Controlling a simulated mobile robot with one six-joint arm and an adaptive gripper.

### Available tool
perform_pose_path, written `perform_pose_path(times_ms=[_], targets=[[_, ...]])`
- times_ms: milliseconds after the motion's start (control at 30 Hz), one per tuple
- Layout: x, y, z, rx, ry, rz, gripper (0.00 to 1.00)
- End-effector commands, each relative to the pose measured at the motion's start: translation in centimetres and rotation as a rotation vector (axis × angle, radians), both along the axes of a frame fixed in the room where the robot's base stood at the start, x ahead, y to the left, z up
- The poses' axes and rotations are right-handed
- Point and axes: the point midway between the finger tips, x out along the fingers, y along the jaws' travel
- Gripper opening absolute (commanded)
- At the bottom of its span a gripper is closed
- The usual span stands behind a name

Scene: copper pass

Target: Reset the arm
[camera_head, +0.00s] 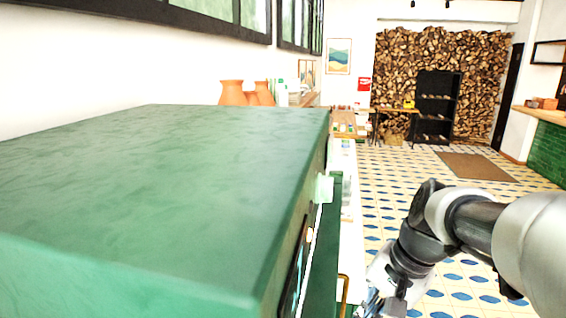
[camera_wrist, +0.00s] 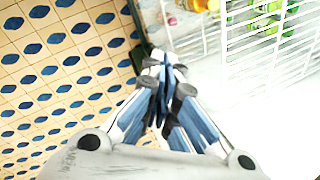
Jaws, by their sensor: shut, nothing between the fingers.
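My gripper (camera_wrist: 165,72) is in the wrist view, with its fingers together and nothing between them. It hangs over the edge between the tiled floor and a white surface. In the head view my arm (camera_head: 440,230) comes in from the right and bends down. The gripper end is at the bottom edge there, partly cut off, beside the front of a large green box-shaped unit (camera_head: 170,190).
A white wire rack (camera_wrist: 240,35) with bottles is right of my gripper in the wrist view. Terracotta vases (camera_head: 232,93) stand behind the green unit. The patterned floor (camera_head: 385,195) is open toward a brown mat (camera_head: 475,166) and a black shelf (camera_head: 436,105) by stacked firewood.

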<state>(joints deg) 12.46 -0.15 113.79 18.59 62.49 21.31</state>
Motion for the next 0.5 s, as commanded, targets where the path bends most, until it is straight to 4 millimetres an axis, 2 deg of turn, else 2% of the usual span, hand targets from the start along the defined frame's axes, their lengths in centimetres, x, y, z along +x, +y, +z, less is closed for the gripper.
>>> perform_pose_path(times_ms=[33,100,300,400,500], targets=[[-2.1,0.7,0.6,-0.045,-0.042,0.068,0.00],[-4.7,1.1,0.9,-0.107,-0.091,0.161,0.00],[-11.6,1.6,0.5,-0.282,-0.226,0.419,0.00],[-14.1,1.5,-0.3,-0.354,-0.278,0.521,0.00],[-15.7,1.3,-1.0,-0.407,-0.314,0.595,0.00]])
